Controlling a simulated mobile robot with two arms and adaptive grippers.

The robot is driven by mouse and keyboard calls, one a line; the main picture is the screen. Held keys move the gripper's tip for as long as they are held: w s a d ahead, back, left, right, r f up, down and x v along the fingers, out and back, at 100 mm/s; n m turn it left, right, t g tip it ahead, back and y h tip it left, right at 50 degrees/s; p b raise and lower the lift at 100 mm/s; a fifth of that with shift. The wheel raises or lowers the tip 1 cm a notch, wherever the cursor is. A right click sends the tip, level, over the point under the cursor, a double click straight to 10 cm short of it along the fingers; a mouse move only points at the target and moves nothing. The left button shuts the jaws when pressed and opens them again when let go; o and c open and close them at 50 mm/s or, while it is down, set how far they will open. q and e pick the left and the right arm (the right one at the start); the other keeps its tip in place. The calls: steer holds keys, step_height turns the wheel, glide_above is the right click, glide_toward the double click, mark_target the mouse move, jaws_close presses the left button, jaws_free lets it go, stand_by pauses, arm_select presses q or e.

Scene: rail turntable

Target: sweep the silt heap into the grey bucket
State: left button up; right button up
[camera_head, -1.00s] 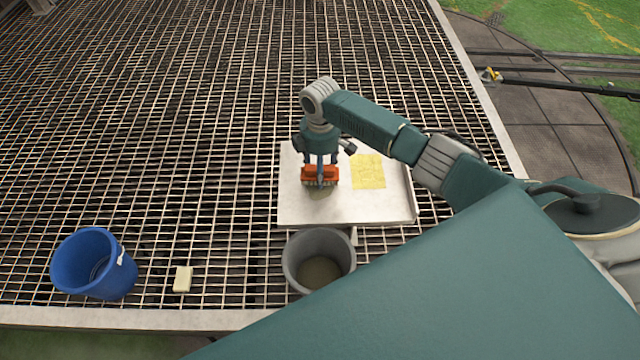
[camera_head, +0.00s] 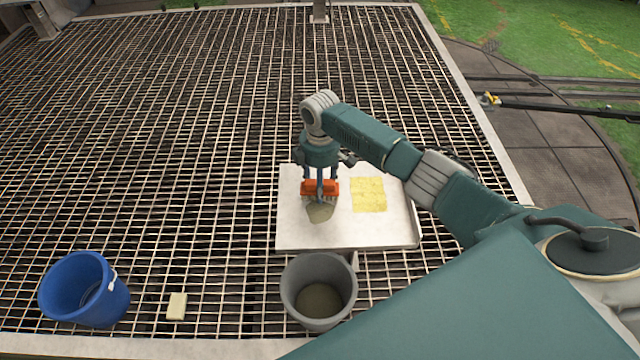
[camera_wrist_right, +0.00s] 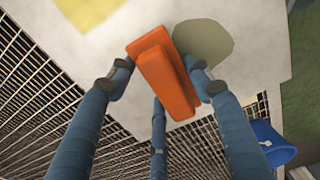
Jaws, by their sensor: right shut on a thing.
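My right gripper (camera_head: 320,182) is shut on an orange brush (camera_head: 320,189), held over the white tray (camera_head: 292,232). The brush also fills the middle of the right wrist view (camera_wrist_right: 165,78), between the fingers. The silt heap (camera_head: 320,212) is a flat grey-brown patch on the tray, just in front of the brush and partly hidden by it. It shows beside the brush in the wrist view (camera_wrist_right: 205,42). The grey bucket (camera_head: 318,267) stands upright in front of the tray, with grey-brown material at its bottom. My left gripper is not in view.
A yellow patch (camera_head: 369,194) lies on the tray, right of the brush. A blue bucket (camera_head: 70,300) and a small cream block (camera_head: 177,306) are at the front left. The metal grating (camera_head: 150,170) is mostly clear on the left and at the back.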

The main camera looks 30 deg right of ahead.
steer(key=shift+f+b, duration=0.3)
steer(key=shift+f, duration=0.25)
